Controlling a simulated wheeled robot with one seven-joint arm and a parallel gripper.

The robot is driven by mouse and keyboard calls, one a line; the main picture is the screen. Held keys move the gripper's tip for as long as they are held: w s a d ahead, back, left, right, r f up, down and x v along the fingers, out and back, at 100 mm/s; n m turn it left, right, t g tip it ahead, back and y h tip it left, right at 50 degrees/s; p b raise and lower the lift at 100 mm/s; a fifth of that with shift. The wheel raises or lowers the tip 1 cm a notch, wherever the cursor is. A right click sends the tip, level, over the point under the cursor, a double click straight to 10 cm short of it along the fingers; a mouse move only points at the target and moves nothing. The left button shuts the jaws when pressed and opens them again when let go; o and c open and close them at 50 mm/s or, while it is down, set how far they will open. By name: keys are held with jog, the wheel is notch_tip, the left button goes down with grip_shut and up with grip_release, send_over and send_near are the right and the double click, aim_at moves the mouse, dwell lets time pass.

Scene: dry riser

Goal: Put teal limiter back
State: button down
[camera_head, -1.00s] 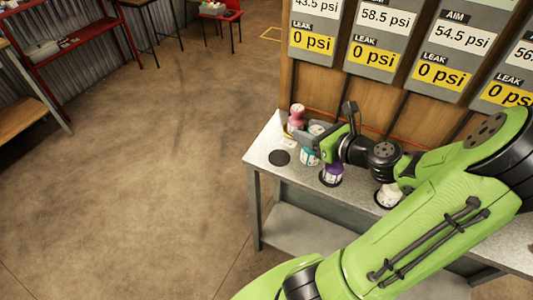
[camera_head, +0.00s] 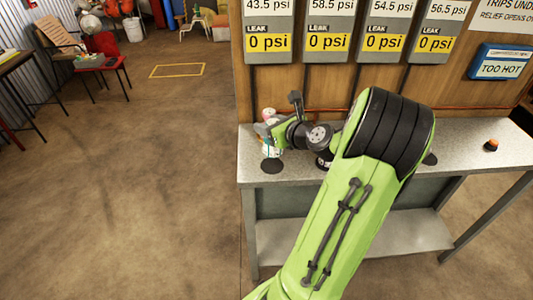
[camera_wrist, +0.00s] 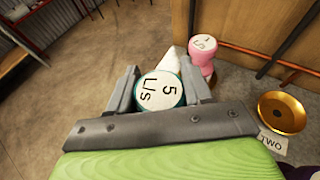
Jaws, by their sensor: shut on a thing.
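The teal limiter (camera_wrist: 160,92) has a white top marked "5 L/s" and sits between the two jaws of my gripper (camera_wrist: 160,88) in the wrist view. My gripper is shut on it, with a jaw against each side. In the head view my gripper (camera_head: 264,131) is over the left end of the bench, and the limiter is largely hidden by the arm. A gold cup (camera_wrist: 282,113) with a "TWO" label (camera_wrist: 270,143) is empty, to the right of the limiter and apart from it.
A pink limiter (camera_wrist: 203,58) stands beyond the teal one, with a white cone-shaped thing (camera_wrist: 171,57) nearby. The bench (camera_head: 460,156) holds a black disc (camera_head: 272,166) at its left and a small orange-topped thing (camera_head: 491,145) at its right. Gauges hang on the wooden wall behind.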

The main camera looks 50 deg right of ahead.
notch_tip(320, 180, down, 6)
jog(key=shift+w+a+r+b, duration=0.1)
jog(key=shift+r+b, duration=0.15)
jog(key=shift+b, duration=1)
jog(key=shift+r, duration=0.1)
jog(key=shift+c, duration=2.4)
grip_release()
